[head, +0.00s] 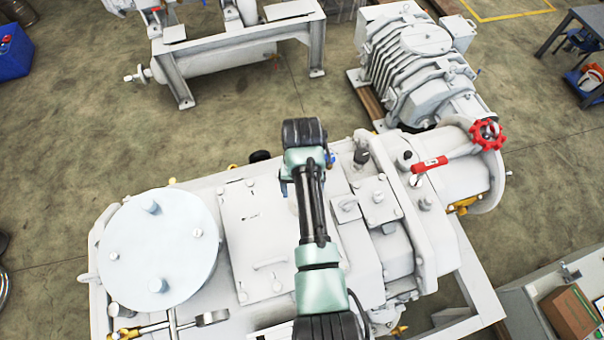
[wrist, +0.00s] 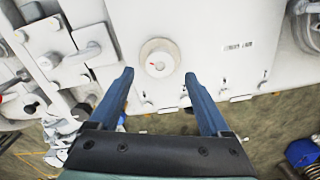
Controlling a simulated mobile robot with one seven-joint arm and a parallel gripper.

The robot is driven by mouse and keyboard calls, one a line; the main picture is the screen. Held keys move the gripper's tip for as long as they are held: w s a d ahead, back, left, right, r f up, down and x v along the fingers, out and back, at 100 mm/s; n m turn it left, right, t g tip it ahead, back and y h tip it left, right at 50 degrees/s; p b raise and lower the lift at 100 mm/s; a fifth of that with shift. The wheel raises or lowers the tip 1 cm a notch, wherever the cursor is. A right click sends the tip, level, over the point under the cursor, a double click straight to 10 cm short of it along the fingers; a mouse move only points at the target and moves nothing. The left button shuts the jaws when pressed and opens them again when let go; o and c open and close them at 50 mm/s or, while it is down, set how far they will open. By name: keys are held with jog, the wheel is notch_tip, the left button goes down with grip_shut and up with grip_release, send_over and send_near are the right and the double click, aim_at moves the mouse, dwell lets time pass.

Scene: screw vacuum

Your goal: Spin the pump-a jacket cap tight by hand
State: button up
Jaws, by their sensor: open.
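A round off-white cap (wrist: 160,58) with a knob-like centre and a small red mark sits on a flat pale panel of the pump in the wrist view. It looks like the jacket cap, though I see no label naming it. My gripper (wrist: 159,75) is open, with its two blue fingers spread apart. In the picture the cap lies between and just beyond the fingertips; nothing is held, and I see no contact. In the head view my arm covers this part of the white pump (head: 255,215), and the cap is hidden there.
A lever fitting (wrist: 85,50) stands left of the cap. The pump also carries a large round lid (head: 160,250), a red handwheel (head: 487,135) and a red-handled valve lever (head: 429,164). Another ribbed machine (head: 415,65) stands behind. Open floor (head: 75,130) lies at left.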

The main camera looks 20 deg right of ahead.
notch_tip(320, 180, up, 9)
jog(key=b, duration=0.1)
jog(key=shift+f, duration=0.2)
dwell(0.5)
jog(key=w+a+r+n+t+h+b, duration=0.1)
jog(key=w+a+r+t, duration=0.1)
jog(key=w+r+t, duration=0.85)
jog(key=w+a+r+n+t+b, duration=0.1)
jog(key=w+r+t, duration=0.1)
jog(key=r, duration=0.7)
jog(key=w+a+r+t, duration=0.1)
jog(key=w+r+t, duration=0.1)
jog(key=r, duration=0.8)
jog(key=s+a+r+t, duration=0.2)
jog(key=s+r+t, duration=0.15)
jog(key=r, duration=0.55)
jog(key=s+a+r+t, duration=0.2)
jog(key=s+r+t, duration=0.15)
jog(key=r, duration=0.55)
jog(key=s+a+r+n+t+y+b, duration=0.1)
jog(key=s+r+t, duration=0.5)
jog(key=s+r, duration=0.5)
jog(key=shift+s+a, duration=0.3)
